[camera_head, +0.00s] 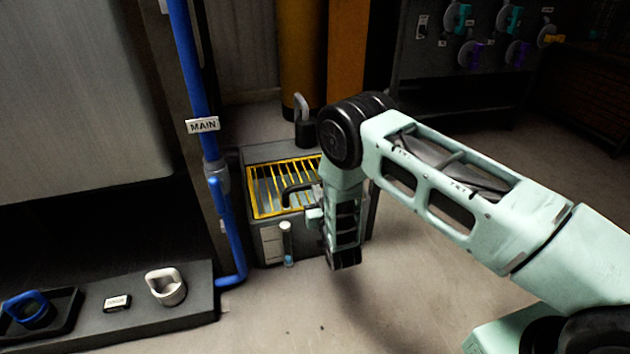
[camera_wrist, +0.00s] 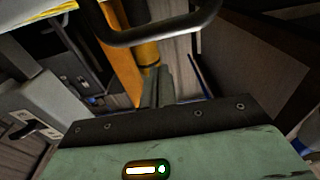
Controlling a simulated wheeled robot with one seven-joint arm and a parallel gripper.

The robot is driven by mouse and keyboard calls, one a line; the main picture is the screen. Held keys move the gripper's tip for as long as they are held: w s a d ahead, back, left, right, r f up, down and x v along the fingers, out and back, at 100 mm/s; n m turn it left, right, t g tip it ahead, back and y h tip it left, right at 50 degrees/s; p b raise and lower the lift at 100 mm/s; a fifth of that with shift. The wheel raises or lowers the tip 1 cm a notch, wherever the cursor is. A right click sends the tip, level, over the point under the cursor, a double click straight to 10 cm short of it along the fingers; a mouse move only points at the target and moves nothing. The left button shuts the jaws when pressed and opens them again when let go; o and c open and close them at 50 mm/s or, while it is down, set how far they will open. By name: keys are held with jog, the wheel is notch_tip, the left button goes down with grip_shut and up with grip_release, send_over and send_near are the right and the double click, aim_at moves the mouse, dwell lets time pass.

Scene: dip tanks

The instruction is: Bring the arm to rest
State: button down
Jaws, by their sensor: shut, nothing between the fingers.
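My pale green arm reaches in from the right in the head view, bends at a black joint, and its end part hangs down. My gripper (camera_head: 343,260) is at the lower end of it, above the floor and in front of the tank with the yellow grating (camera_head: 252,192). In the wrist view my gripper (camera_wrist: 156,88) shows as two narrow grey-green fingers close together, with nothing between them.
A blue pipe (camera_head: 184,75) with a MAIN sign (camera_head: 203,125) stands left of the tank. A dark bench at lower left carries a white handled piece (camera_head: 166,287) and a blue one (camera_head: 27,308). A valve panel (camera_head: 440,60) is at the back right. Floor right of the tank is clear.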

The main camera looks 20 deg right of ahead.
jog(key=s+f+p, duration=0.1)
jog(key=s+f, duration=0.2)
jog(key=s, duration=0.2)
jog(key=w+a+r+g+y+p, duration=0.2)
jog(key=a+r+g, duration=0.3)
jog(key=a+r, duration=0.5)
jog(key=s+a+r+n+g+y+p, duration=0.1)
jog(key=s+a+r+g, duration=0.15)
jog(key=s+r, duration=0.3)
jog(key=s+a+r+n+g+y, duration=0.1)
jog(key=s+a+r+g, duration=0.1)
jog(key=s+r+g, duration=0.3)
jog(key=s+d+r+n+g+h+p, duration=0.1)
jog(key=s+d+r+n+g, duration=0.3)
jog(key=s, duration=0.6)
jog(key=s+d+r+h+p, duration=0.1)
jog(key=s+d+r, duration=0.1)
jog(key=s+r, duration=0.5)
jog(key=s+d+r+n+g+h+p, duration=0.1)
jog(key=s+d+r+n+g, duration=0.15)
jog(key=s, duration=0.95)
notch_tip(320, 180, up, 39)
jog(key=p, duration=3.7)
jog(key=shift+f+m+p, duration=0.2)
jog(key=shift+m+p, duration=0.15)
jog(key=shift+m, duration=0.1)
